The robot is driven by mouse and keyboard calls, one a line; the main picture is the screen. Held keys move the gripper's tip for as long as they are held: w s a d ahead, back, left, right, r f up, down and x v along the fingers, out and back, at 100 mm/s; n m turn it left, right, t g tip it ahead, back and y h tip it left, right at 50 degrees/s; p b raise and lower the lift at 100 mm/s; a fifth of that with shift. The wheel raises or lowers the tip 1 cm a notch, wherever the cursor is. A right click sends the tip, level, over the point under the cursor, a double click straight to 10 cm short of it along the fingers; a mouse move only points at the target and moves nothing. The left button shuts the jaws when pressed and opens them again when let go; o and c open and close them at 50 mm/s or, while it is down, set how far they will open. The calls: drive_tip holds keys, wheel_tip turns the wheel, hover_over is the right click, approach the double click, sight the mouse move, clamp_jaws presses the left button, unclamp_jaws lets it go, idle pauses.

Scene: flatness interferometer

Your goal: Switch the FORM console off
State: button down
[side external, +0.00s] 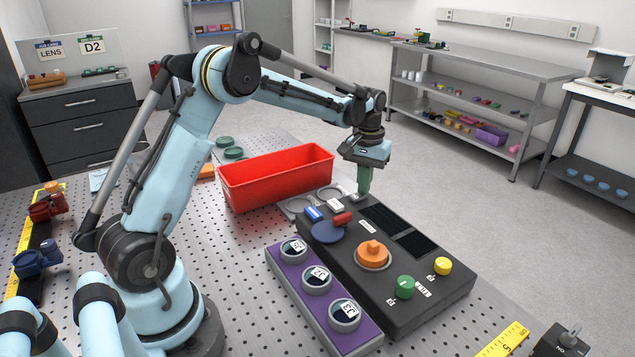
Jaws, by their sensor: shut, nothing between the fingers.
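The dark console (395,325) lies on the perforated bench, tilted across the picture. On its top are a large orange knob (373,254), a green knob (405,287), a yellow knob (442,266), a red piece (342,218) over a blue disc (326,233), and small blue (313,213) and white (334,203) blocks. Its small labels are too small to read surely. My gripper (363,194) points down over the console's far end, beside the white block, its green fingers shut and empty. I cannot tell whether the fingertips touch the console.
A red bin (275,181) stands behind the console. A purple panel (290,305) with several round dials lies along its left side. A dark box with a toggle (567,337) is at the bottom right, near a yellow ruler (505,341). Green round pieces (232,153) lie left of the bin.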

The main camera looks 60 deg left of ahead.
drive_tip(key=shift+r, duration=3.35)
drive_tip(key=s+d+r+m+t, duration=0.3)
drive_tip(key=s+d+r, duration=0.2)
drive_tip(key=s+d, duration=0.35)
drive_tip(key=s+d+f+m+t, duration=0.1)
drive_tip(key=s+d+f+t, duration=0.1)
drive_tip(key=s, duration=0.3)
drive_tip(key=s+d+f+m+t, duration=0.2)
drive_tip(key=s, duration=0.3)
drive_tip(key=shift+d, duration=0.25)
drive_tip(key=shift+r, duration=0.15)
